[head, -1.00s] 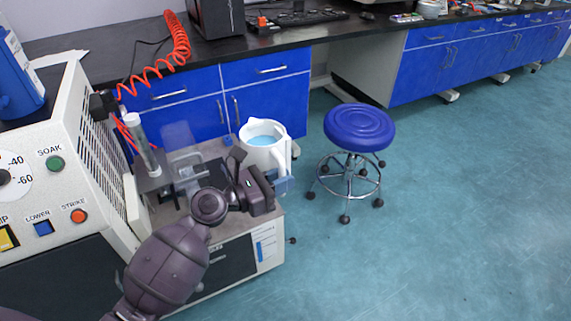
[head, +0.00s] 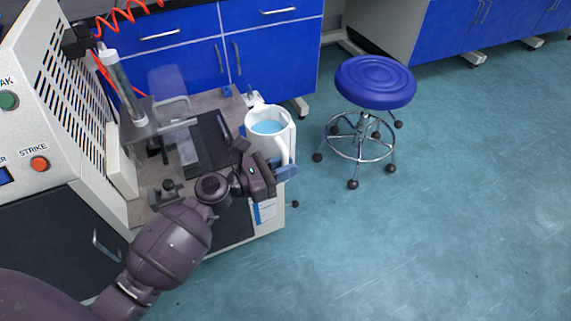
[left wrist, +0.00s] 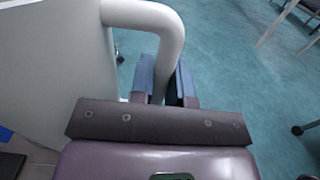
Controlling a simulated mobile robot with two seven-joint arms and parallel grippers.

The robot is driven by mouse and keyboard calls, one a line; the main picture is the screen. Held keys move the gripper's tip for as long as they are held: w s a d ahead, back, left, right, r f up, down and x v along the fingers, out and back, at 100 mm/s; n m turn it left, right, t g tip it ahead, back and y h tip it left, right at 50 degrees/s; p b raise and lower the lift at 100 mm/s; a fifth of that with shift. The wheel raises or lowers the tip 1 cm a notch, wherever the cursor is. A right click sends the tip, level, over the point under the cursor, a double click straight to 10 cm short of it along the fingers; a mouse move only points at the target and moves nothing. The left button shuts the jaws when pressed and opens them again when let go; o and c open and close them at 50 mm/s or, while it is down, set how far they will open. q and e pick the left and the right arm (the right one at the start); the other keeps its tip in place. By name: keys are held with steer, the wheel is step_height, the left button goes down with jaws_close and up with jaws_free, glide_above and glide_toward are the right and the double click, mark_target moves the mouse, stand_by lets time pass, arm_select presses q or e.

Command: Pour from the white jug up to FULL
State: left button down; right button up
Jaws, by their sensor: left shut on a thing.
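The white jug (head: 256,146) shows at the right end of the machine's worktop in the head view, with blue liquid (head: 267,127) inside. Its handle (head: 288,150) faces right. My left gripper (head: 281,172) is shut on the handle. In the left wrist view the fingers (left wrist: 162,84) sit on both sides of the handle (left wrist: 170,30), and the jug's wall (left wrist: 55,60) fills the left. The jug looks roughly upright; I cannot tell whether its base touches anything. No FULL mark is readable. My right gripper is not in view.
A clear upright panel (head: 172,95) and a clear tube (head: 122,88) stand on the worktop left of the jug. The machine with vents (head: 78,105) is at left. Blue cabinets (head: 270,52) stand behind. A blue stool (head: 375,80) stands right; floor in front is open.

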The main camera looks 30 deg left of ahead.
arm_select(q)
steer(key=shift+r+p, duration=0.35)
steer(key=shift+r, duration=0.05)
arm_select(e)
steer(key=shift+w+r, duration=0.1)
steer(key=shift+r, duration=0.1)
arm_select(q)
steer(key=shift+d+f+n+p, duration=0.2)
steer(key=shift+n+p, duration=0.45)
steer(key=shift+n, duration=0.25)
steer(key=n, duration=0.1)
steer(key=f+n+p, duration=0.1)
steer(key=f+n, duration=0.1)
steer(key=shift+s+d+f, duration=0.25)
steer(key=shift+s+d, duration=0.05)
steer(key=shift+s, duration=0.05)
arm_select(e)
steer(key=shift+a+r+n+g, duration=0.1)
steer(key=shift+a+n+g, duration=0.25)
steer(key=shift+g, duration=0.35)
arm_select(q)
steer(key=shift+r+n+p, duration=0.15)
steer(key=shift+n+p, duration=0.15)
steer(key=shift+p, duration=0.05)
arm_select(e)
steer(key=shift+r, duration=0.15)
